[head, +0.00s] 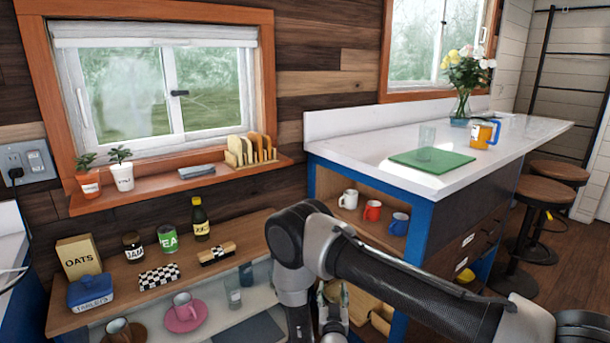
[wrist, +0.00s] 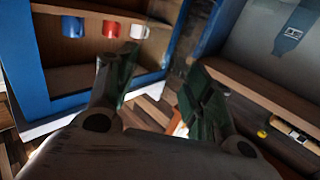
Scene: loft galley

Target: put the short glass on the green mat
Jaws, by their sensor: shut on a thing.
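The green mat (head: 450,160) lies on the white counter at the right of the head view. A clear glass (head: 427,136) stands at the mat's back part; I cannot tell exactly where its base rests. My gripper (head: 333,305) is low in front of the counter's open shelf, partly behind my arm. In the wrist view its fingers (wrist: 162,92) are apart, with a faint clear thing between them, which I take for the short glass (wrist: 158,76). The glass barely shows, and its outline is hard to make out.
White, red and blue mugs (head: 372,210) sit in the cubby below. Clear glasses (head: 233,291) stand on the low left shelf. Stools (head: 545,196) stand at right.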

